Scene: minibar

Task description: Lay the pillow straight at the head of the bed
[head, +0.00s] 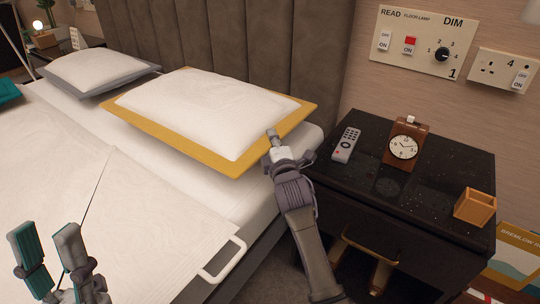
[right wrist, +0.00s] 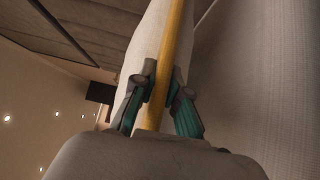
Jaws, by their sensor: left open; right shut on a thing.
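The white pillow with a yellow border (head: 215,108) is at the near-right head end of the bed, by the headboard, in the head view. Its right corner reaches the mattress side edge. My right gripper (head: 270,135) is shut on its yellow border at the right side. In the right wrist view, the yellow border (right wrist: 172,60) runs between the fingers of my right gripper (right wrist: 160,98). Whether that side is lifted off the mattress I cannot tell. My left gripper (head: 46,250) is open and empty over the lower left of the bed (head: 60,150).
A grey-bordered pillow (head: 97,70) lies further left along the headboard (head: 240,40). A dark nightstand (head: 375,185) right of the bed holds a remote (head: 346,145), a clock (head: 404,146) and a wooden box (head: 475,207). A white loop handle (head: 222,262) sticks out at the bedside.

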